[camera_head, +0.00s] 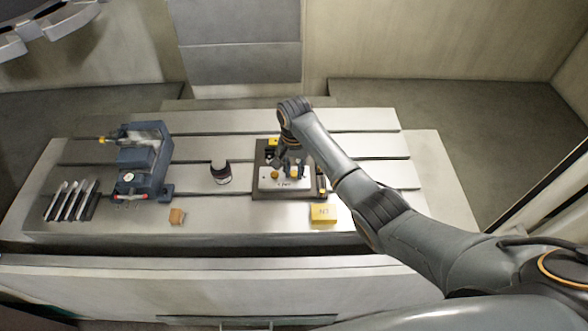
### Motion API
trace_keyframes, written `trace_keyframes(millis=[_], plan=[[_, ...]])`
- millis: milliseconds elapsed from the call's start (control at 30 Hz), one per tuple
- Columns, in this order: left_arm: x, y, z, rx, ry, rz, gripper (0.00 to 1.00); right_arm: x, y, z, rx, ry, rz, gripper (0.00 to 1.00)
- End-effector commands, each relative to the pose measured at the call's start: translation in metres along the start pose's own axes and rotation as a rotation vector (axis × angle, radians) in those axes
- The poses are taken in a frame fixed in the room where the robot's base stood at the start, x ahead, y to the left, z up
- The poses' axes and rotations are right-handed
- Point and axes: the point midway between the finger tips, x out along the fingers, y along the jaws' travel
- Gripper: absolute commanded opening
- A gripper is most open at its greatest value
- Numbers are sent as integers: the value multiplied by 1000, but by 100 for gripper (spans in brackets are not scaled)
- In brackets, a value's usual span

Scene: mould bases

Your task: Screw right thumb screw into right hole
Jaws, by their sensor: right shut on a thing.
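The mould base is a light metal block (285,185) on a dark base plate (260,192), right of the table's middle. A brass-yellow left thumb screw (274,174) stands on the block's left part. The right thumb screw (295,173) is a small yellow piece on the block's right part. My right gripper (293,163) points down over the block and is shut on the right thumb screw. The fingers hide much of the screw. The right hole is hidden, and I cannot tell how deep the screw sits. My left gripper is not in view.
A yellow box (323,213) lies just in front of the base plate. A dark round part (221,173) stands to its left. The slotted table's right side is clear.

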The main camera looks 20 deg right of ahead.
Motion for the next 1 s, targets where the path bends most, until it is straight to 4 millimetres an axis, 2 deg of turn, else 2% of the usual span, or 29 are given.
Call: trace_keyframes(millis=[133, 367, 400, 500, 833, 1000], plan=[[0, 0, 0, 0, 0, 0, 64, 5, 1, 5, 121, -12, 5, 0], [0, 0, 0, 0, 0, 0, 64, 5, 2, 4, 134, -12, 7, 0], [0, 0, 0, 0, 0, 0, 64, 5, 2, 4, 134, -12, 7, 27], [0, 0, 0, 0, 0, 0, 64, 4, 1, 4, 133, -10, 6, 47], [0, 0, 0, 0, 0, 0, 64, 0, 1, 1, 133, -2, 3, 47], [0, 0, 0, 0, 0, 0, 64, -16, 0, 0, 132, 1, 0, 47]])
